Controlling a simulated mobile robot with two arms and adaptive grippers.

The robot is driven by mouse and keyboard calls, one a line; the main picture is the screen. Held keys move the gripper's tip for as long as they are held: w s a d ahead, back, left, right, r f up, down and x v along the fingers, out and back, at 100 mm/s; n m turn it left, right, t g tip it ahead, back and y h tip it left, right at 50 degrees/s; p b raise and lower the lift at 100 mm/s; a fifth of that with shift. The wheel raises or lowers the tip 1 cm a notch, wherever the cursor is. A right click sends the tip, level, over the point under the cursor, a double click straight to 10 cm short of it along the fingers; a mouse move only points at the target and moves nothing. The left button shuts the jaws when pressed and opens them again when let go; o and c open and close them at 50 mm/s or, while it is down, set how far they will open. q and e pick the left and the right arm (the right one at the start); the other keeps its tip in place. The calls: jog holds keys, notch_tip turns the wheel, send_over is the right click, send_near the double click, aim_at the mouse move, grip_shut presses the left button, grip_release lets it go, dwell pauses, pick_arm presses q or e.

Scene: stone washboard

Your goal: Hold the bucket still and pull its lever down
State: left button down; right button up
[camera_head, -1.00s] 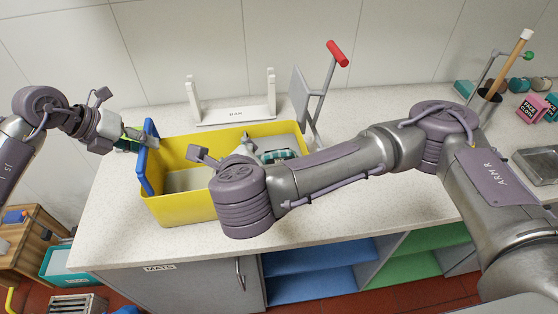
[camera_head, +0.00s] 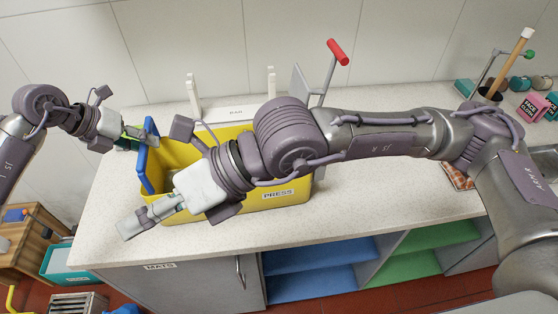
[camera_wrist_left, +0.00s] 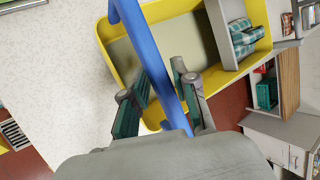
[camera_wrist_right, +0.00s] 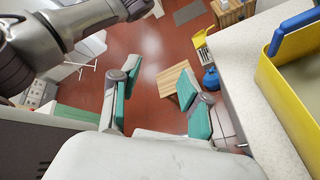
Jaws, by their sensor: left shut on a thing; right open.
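The yellow bucket (camera_head: 236,133) stands on the counter, with a PRESS label on its front and a blue handle (camera_head: 147,157) at its left end. My left gripper (camera_head: 137,138) is shut on the blue handle; the left wrist view shows its fingers (camera_wrist_left: 165,98) on both sides of the bar. The lever (camera_head: 328,72) stands up at the bucket's right end with a red grip (camera_head: 337,52) on top. My right gripper (camera_head: 143,222) is open and empty, in front of the bucket's left part. My right arm hides much of the bucket.
A pot with a wooden stick (camera_head: 512,62) and pink boxes (camera_head: 531,104) are at the back right. The counter's front strip (camera_head: 330,220) is clear.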

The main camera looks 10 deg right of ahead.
notch_tip(320, 180, up, 17)
jog(key=d+m+g+y, duration=0.1)
jog(key=d+m+y, duration=0.1)
jog(key=m+y, duration=0.45)
jog(key=w+d+r+m+t+y, duration=0.4)
jog(key=w+d+r+m+t, duration=0.4)
jog(key=w+r+m+t, duration=0.3)
jog(key=w+d+m+t+h, duration=0.5)
jog(key=d+m+t+h, duration=0.15)
jog(key=m+t, duration=0.35)
jog(key=m+g+h, duration=0.6)
jog(key=m+h, duration=0.5)
jog(key=h, duration=0.5)
send_near(346, 57)
jog(key=shift+n, duration=0.25)
jog(key=shift+x, duration=4.95)
